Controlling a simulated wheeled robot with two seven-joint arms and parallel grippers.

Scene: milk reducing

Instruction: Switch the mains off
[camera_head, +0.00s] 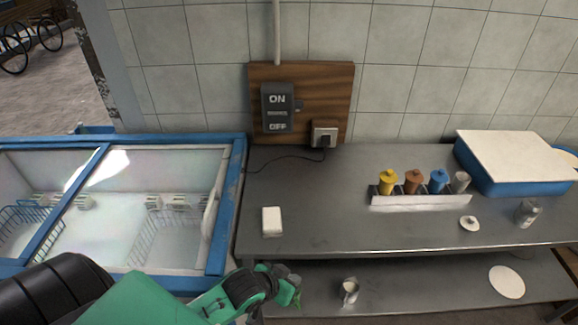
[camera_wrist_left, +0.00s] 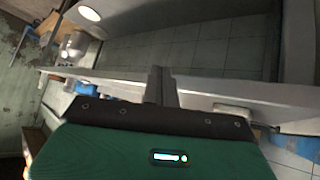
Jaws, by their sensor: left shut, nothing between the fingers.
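The mains switch (camera_head: 278,108) is a dark box marked ON at the top and OFF at the bottom, with a small lever at its right side. It is fixed to a wooden board (camera_head: 325,85) on the tiled wall. My left gripper (camera_head: 294,290) is low in front of the table's front edge, well below and apart from the switch. In the left wrist view its fingers (camera_wrist_left: 162,86) are together with nothing between them. The switch cannot be made out in the left wrist view. My right gripper is not in view.
A blue-framed chest freezer (camera_head: 237,200) stands left of the metal table (camera_head: 330,220). On the table are a white block (camera_head: 272,221), a rack of coloured-lid containers (camera_head: 420,202) and a blue box (camera_head: 510,165). A socket with a plug (camera_head: 325,135) sits beside the switch. The table's middle is clear.

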